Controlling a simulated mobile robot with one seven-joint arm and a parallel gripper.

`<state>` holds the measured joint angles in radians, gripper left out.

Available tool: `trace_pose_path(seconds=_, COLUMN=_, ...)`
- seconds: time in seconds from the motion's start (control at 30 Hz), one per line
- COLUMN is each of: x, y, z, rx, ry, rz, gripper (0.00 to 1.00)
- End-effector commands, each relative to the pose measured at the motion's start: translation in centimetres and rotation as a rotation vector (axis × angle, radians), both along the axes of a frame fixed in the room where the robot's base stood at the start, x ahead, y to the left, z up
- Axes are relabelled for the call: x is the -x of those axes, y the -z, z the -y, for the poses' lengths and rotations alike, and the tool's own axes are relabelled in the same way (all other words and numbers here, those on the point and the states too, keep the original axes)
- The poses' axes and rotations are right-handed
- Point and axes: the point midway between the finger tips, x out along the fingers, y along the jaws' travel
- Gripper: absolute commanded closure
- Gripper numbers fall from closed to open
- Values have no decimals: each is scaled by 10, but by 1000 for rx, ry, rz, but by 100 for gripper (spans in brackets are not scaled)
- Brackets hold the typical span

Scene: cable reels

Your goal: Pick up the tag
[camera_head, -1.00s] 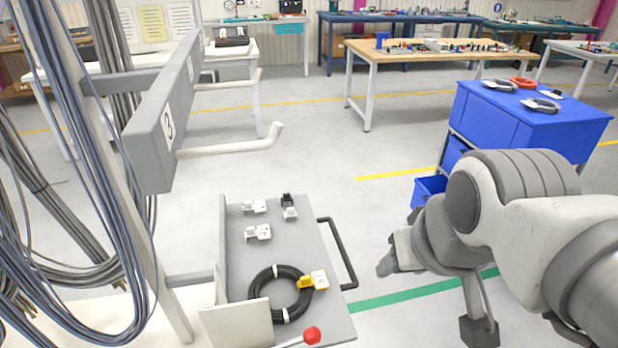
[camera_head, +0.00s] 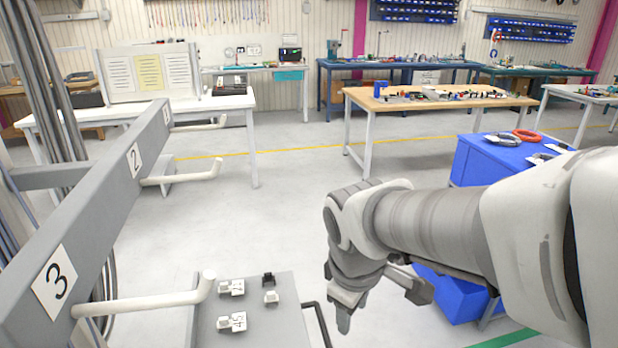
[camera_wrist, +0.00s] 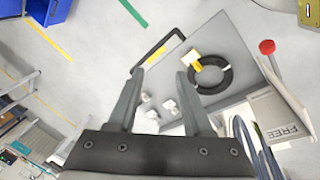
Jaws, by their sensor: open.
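Several small white tags lie on a grey cart top (camera_head: 262,335). In the head view one numbered tag (camera_head: 232,322) is at the front, another (camera_head: 232,287) behind it, and a third white piece (camera_head: 270,297) to the right, beside a small black part (camera_head: 268,279). I cannot tell which tag is meant. My gripper (camera_head: 380,302) is open and empty, to the right of the cart and pointing down. In the wrist view the tags (camera_wrist: 169,106) show between and beyond the open fingers (camera_wrist: 158,74), apart from them.
A black cable coil (camera_wrist: 226,78) with a yellow clip (camera_wrist: 197,67) and white label lies on the cart; a red knob (camera_wrist: 267,47) is near it. The cart's dark handle (camera_head: 318,322) is close to my gripper. Numbered rack pegs (camera_head: 150,303) jut out at left.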

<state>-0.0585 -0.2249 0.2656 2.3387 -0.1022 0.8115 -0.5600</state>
Motion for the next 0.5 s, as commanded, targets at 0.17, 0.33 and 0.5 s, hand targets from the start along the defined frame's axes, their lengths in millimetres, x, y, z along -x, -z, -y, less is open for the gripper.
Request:
trace_pose_path(seconds=0.17, x=-13, y=30, z=-44, rx=56, ry=-345, rz=-115, gripper=50)
trace_pose_path(seconds=0.33, x=-14, y=59, z=-84, rx=69, ry=-646, rz=-197, gripper=50)
trace_pose_path(seconds=0.5, x=-10, y=78, z=-111, rx=60, ry=-838, rz=-242, gripper=50)
